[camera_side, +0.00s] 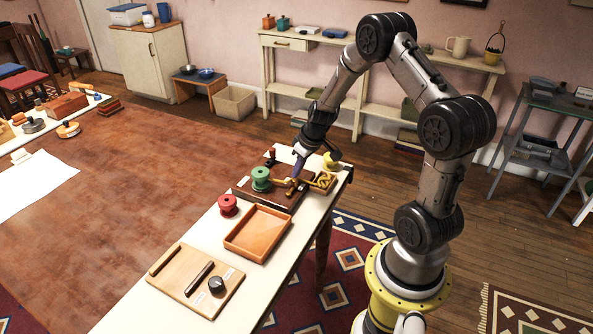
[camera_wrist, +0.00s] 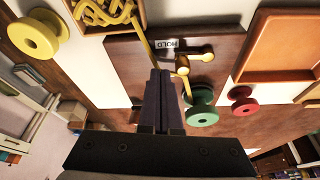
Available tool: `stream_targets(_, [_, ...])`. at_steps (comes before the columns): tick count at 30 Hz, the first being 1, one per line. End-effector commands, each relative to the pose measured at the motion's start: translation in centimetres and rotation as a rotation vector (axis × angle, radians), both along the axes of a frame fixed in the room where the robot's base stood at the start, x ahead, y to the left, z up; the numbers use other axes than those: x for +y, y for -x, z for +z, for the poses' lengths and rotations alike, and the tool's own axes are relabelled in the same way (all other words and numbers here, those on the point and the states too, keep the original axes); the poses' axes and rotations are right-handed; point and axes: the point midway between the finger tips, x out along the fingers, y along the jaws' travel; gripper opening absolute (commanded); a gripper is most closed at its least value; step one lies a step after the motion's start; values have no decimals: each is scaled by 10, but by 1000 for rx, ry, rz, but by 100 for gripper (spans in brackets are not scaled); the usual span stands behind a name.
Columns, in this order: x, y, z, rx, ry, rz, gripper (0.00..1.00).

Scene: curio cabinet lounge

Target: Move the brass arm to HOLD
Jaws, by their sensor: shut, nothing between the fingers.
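The brass arm (camera_wrist: 184,67) lies on a dark brown board (camera_wrist: 122,50), which carries a white HOLD label (camera_wrist: 187,43). In the side view the brass arm (camera_side: 283,183) is partly hidden by my fingers. My gripper (camera_wrist: 160,72) is shut and empty, its fingertips pointing down over the board, just left of the brass arm. My gripper also shows in the side view (camera_side: 295,177). I cannot tell whether the fingertips touch the brass.
A yellow spool (camera_wrist: 32,38) and a small tray of yellow cord (camera_side: 324,181) are close by. An empty wooden tray (camera_side: 240,246) and a board with a black knob (camera_side: 180,277) lie nearer the front.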

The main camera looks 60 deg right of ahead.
Motion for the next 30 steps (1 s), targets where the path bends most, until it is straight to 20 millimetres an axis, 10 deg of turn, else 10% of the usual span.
stream_targets(30, [27,20,95,1,-1,0,0])
